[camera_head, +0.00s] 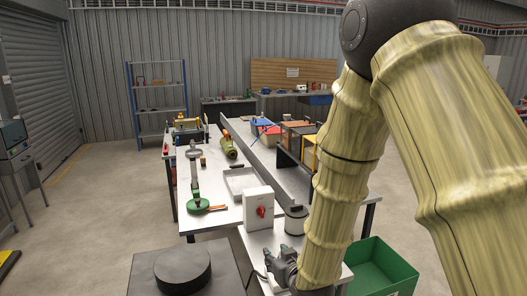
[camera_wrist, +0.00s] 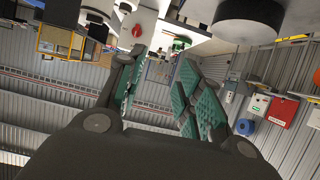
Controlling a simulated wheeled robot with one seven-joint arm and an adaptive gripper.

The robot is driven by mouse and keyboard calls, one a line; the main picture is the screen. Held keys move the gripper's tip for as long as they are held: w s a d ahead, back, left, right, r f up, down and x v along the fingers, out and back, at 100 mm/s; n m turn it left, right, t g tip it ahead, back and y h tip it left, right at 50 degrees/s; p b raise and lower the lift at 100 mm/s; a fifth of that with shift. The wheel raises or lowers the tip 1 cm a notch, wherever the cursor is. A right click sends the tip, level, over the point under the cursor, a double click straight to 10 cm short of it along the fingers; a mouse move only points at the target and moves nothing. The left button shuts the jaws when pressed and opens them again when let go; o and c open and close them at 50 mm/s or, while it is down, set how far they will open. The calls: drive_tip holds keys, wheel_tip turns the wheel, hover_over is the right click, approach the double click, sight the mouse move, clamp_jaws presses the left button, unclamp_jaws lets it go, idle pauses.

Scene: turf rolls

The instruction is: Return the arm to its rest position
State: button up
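My arm (camera_head: 345,165), in a tan, ridged sleeve, comes down from the upper right of the head view, bent at a dark joint. Its dark end (camera_head: 283,268) is low in the middle, just in front of the white box with a red knob (camera_head: 257,208); the fingers are hard to make out there. In the wrist view my gripper (camera_wrist: 162,65) has its two teal-padded fingers apart, with nothing between them. That view is turned over, with the table top (camera_wrist: 205,45) at its upper edge.
A long table (camera_head: 215,185) carries a green roll (camera_head: 229,147), a metal tray (camera_head: 240,181) and a dark rail. A round black disc (camera_head: 183,268) lies on a grey stand at front left. A green bin (camera_head: 382,268) stands at lower right.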

drive_tip(key=s+d+f+m+g+h+b, duration=0.1)
drive_tip(key=s+d+f+g+b, duration=0.2)
drive_tip(key=f, duration=0.6)
drive_tip(key=s+d+f+g, duration=0.1)
drive_tip(key=s+d+f, duration=0.2)
drive_tip(key=s+f, duration=0.45)
drive_tip(key=s+d+f+m+g+h+b, duration=0.1)
drive_tip(key=s+d+f+g+b, duration=0.15)
drive_tip(key=f, duration=0.85)
drive_tip(key=s+d+f+m+g+h+b, duration=0.1)
drive_tip(key=s+d+f+g+b, duration=0.1)
drive_tip(key=s+d+f, duration=0.3)
drive_tip(key=s+d+f+m+g+b, duration=0.1)
drive_tip(key=s+d+f+g, duration=0.3)
drive_tip(key=s+f, duration=1)
drive_tip(key=s+d+b, duration=0.1)
drive_tip(key=s, duration=0.6)
drive_tip(key=shift+s+h, duration=0.35)
drive_tip(key=shift+h, duration=0.05)
drive_tip(key=shift+w+f, duration=0.1)
drive_tip(key=shift+c, duration=0.2)
